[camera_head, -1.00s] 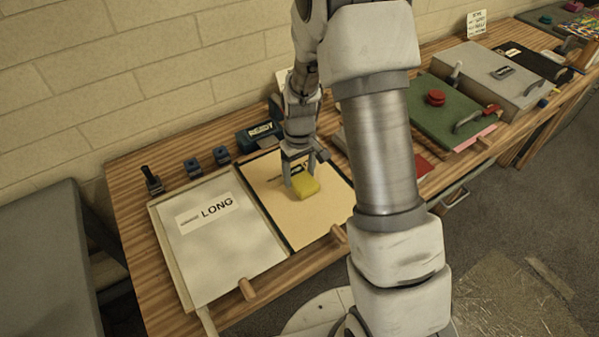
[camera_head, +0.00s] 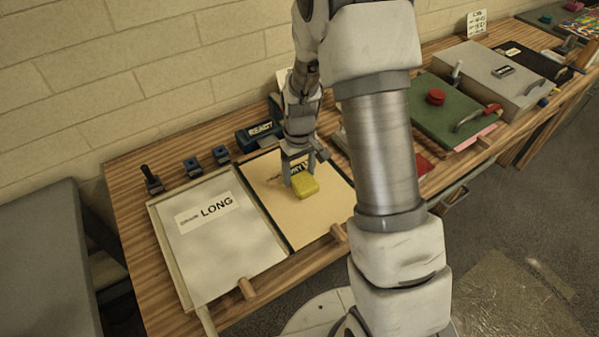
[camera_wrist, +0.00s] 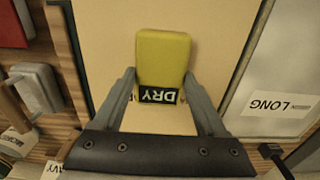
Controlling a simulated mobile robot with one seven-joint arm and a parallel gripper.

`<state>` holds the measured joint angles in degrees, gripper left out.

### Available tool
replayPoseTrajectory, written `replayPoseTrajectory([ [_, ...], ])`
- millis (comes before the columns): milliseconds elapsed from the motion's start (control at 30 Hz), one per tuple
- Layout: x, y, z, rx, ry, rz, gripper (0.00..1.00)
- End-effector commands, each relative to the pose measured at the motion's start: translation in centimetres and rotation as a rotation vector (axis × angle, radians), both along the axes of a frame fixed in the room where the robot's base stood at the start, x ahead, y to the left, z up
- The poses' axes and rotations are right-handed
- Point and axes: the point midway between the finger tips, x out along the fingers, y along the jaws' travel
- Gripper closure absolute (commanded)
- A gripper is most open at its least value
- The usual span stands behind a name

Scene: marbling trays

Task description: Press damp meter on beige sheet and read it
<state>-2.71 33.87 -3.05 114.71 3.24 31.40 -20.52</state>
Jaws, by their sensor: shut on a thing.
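The damp meter is a yellow block (camera_head: 305,186) with a dark display that reads "DRY" in the wrist view (camera_wrist: 162,66). It is over the beige sheet (camera_head: 308,231), seemingly resting on it, though the contact itself is hidden. My gripper (camera_head: 299,172) is shut on the meter, with a finger on each side of its display end in the wrist view (camera_wrist: 160,98). The beige sheet also fills the middle of the wrist view (camera_wrist: 110,40).
A pale sheet labelled "LONG" (camera_head: 228,255) lies to the left. Small blue-topped blocks (camera_head: 191,167) and a blue box (camera_head: 259,136) stand behind. A green board (camera_head: 447,116) with a red knob and a grey case (camera_head: 489,72) are at the right. A wooden peg (camera_head: 247,289) is at the front edge.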

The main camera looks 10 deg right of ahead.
Motion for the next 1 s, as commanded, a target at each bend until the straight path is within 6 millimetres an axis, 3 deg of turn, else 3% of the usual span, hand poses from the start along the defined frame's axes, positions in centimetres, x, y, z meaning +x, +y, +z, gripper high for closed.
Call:
replayPoseTrajectory([
  [467, -0.1, 0.0, 0.2, 0.0, 0.003, 0.0, 0.7],
  [1000, 0.0, 0.0, 4.6, 0.0, 0.0, 0.0, 0.7],
])
